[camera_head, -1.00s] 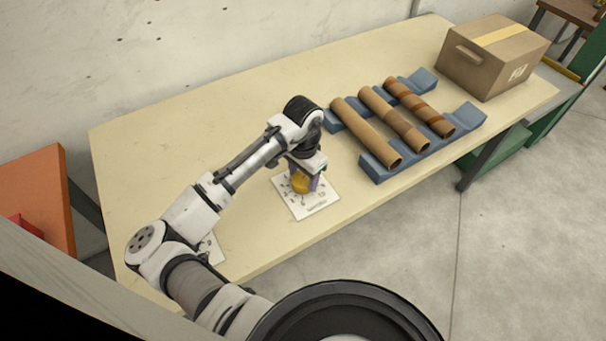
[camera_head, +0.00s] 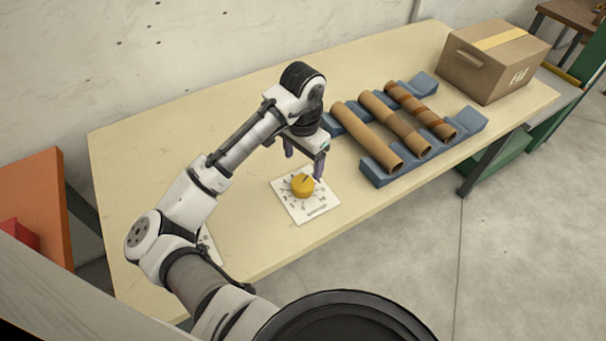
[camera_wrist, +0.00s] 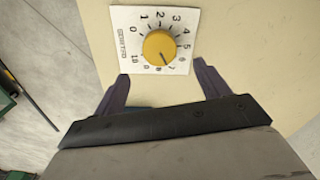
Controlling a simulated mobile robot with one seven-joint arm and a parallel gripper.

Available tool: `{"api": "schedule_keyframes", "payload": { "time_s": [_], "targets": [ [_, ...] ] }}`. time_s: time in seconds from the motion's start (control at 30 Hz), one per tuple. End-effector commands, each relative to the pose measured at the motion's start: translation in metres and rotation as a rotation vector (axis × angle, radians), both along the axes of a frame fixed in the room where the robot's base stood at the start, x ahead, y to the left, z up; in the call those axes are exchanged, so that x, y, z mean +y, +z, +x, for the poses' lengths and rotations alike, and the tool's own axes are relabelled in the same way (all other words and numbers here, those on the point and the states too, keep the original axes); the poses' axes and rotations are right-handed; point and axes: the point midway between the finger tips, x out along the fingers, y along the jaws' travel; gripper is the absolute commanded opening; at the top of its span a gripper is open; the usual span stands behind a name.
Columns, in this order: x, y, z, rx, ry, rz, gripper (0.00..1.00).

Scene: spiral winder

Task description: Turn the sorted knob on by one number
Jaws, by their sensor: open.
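The yellow round knob (camera_head: 302,185) sits on a white dial card (camera_head: 318,210) on the table. In the wrist view the knob (camera_wrist: 159,45) has a dark pointer line toward the lower right, near the 7. Numbers ring it on the card (camera_wrist: 122,14), whose printed label appears to read SORTED. My gripper (camera_head: 304,166) is open and empty, above and behind the knob, apart from it. In the wrist view my gripper's two fingers (camera_wrist: 161,74) stand wide apart below the card, with the knob beyond their tips.
Another white card (camera_head: 211,249) is partly hidden behind my arm. Blue racks (camera_head: 376,168) holding three brown tubes (camera_head: 372,137) lie right of the dial. A cardboard box (camera_head: 478,75) stands at the far right. The table (camera_head: 150,145) is bare at the back left.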

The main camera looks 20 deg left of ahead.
Motion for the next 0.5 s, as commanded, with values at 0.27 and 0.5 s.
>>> {"api": "schedule_keyframes", "payload": {
  "time_s": [0.27, 0.5],
  "targets": [
    [0.000, 0.048, 0.000, 0.000, 0.000, 0.002, 0.75],
    [0.000, 0.059, 0.000, 0.000, 0.000, 0.000, 0.75]
  ]
}}
